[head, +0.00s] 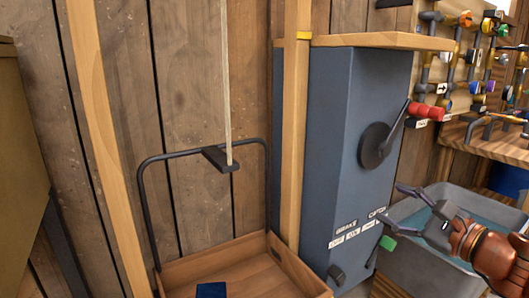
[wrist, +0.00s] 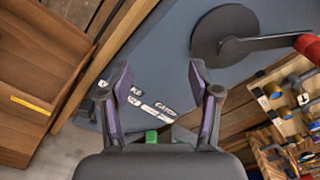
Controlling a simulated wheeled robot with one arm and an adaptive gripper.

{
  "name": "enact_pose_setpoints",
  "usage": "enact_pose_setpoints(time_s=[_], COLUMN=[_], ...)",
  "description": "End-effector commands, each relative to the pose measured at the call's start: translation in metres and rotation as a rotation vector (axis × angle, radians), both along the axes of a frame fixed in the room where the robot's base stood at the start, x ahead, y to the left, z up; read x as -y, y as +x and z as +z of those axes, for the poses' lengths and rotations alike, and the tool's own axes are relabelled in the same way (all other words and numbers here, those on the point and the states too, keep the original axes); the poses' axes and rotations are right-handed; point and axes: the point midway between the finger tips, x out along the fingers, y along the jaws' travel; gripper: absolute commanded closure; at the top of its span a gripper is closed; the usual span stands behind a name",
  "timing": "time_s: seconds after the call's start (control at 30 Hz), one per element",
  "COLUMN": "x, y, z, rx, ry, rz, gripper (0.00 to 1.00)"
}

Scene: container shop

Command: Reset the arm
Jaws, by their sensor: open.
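My gripper (head: 418,206) is at the right in the head view, in front of the blue-grey cabinet (head: 340,140) and over the grey tub. In the wrist view my gripper (wrist: 158,85) has its two fingers spread apart, with nothing between them. The cabinet face (wrist: 160,60) shows beyond the fingers. A crank with a dark disc (head: 377,146) and a red handle (head: 426,110) sits on the cabinet's side, apart from my gripper. A lower lever with a green handle (head: 388,243) is close to my gripper in the picture; whether they touch I cannot tell.
A wooden cart (head: 190,272) with a black frame stands at lower left, with a small dark blue block (head: 211,290) in it. A grey tub (head: 405,262) of water is below my gripper. Wooden posts stand near the cabinet.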

Motion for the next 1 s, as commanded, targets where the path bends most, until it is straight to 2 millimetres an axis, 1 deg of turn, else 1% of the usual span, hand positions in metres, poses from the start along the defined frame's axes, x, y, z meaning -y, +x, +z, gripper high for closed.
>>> enact_pose_setpoints(time_s=[0.03,0.3,0.5,0.57,0.67,0.77,0.87,0.97,1.0], x=[-0.007,-0.020,-0.027,-0.029,-0.030,-0.035,-0.055,-0.093,-0.110], y=[0.000,0.022,0.035,0.038,0.036,0.035,0.031,0.018,0.011], z=[0.024,0.016,0.011,0.010,0.016,0.015,0.007,-0.011,-0.021], rx=[0.039,0.031,0.023,0.022,0.022,0.020,0.018,0.017,0.015], ry=[0.013,0.023,0.023,0.023,0.021,0.008,-0.060,-0.190,-0.256], rz=[0.010,0.016,0.014,0.015,0.014,0.025,0.078,0.191,0.246], gripper=[0.38,0.38,0.38,0.38,0.38,0.38,0.38,0.38,0.38])
